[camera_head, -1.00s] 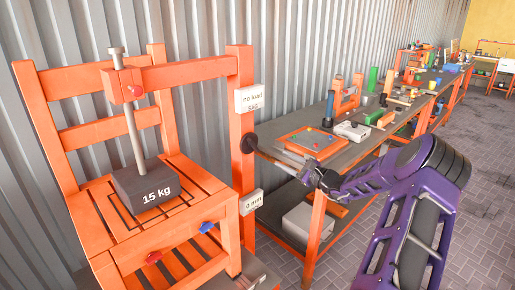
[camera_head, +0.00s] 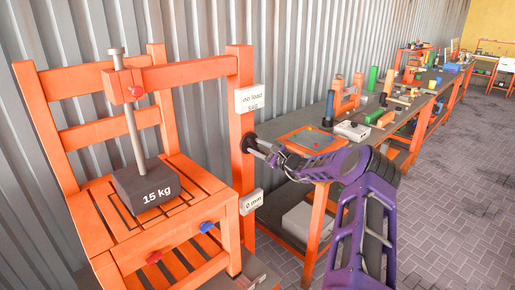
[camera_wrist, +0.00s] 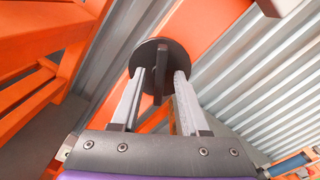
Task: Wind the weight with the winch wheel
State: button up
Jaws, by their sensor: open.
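The winch wheel (camera_wrist: 147,52) is a dark disc with a raised bar across its middle, mounted on an orange post (camera_head: 240,105). It also shows edge-on in the head view (camera_head: 247,142). My gripper (camera_wrist: 160,74) points straight at the wheel, open, with one finger on each side of the bar. A gap shows between the bar and the fingers. In the head view my gripper (camera_head: 264,151) is right at the wheel. The dark weight (camera_head: 130,186) marked "15 kg" sits on the slatted orange seat (camera_head: 205,180) with a grey rod above it.
Signs reading "no load" (camera_head: 251,98) and "0 mm" (camera_head: 251,201) hang on the post. A long workbench (camera_head: 345,165) with tools and blocks stands on the right. A corrugated wall (camera_head: 205,35) runs behind. The paved floor (camera_head: 440,190) at right is clear.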

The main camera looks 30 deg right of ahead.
grip_shut()
jog(key=shift+m, duration=0.3)
jog(key=m+p, duration=0.1)
jog(key=m, duration=0.4)
jog(key=shift+m, duration=0.3)
jog(key=m, duration=0.5)
jog(key=shift+d+m, duration=0.1)
jog(key=shift+m, duration=0.2)
dwell(0.5)
grip_release()
